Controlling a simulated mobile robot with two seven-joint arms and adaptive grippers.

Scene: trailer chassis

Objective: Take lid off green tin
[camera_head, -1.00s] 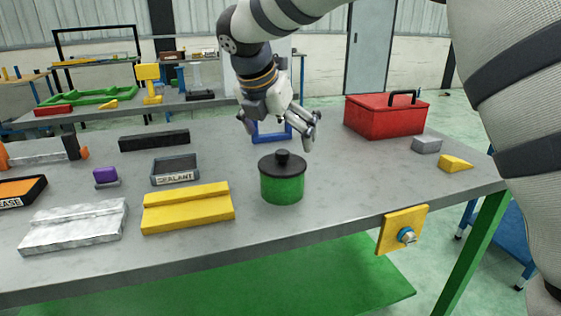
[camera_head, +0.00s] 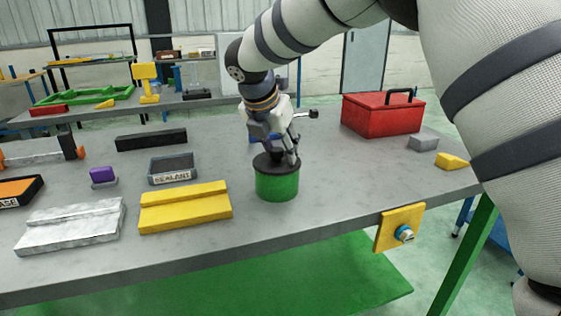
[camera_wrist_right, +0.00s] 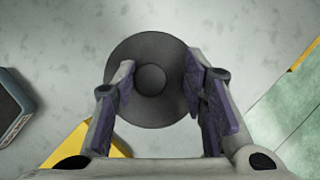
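The green tin (camera_head: 277,187) stands upright on the grey workbench, right of the yellow block. Its round black lid (camera_head: 263,166) sits on top. In the right wrist view the lid (camera_wrist_right: 150,115) is seen from above, with a round knob (camera_wrist_right: 151,80) at its centre. My right gripper (camera_head: 280,153) points down at the lid from above. In the wrist view its two fingers stand on either side of the knob, with a gap on each side. In the head view the gripper hides the knob. My left gripper is not in view.
A yellow stepped block (camera_head: 186,207) and a grey SEALANT tray (camera_head: 172,169) lie left of the tin. A blue frame is partly hidden behind the gripper. A red toolbox (camera_head: 382,115) stands at the right rear.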

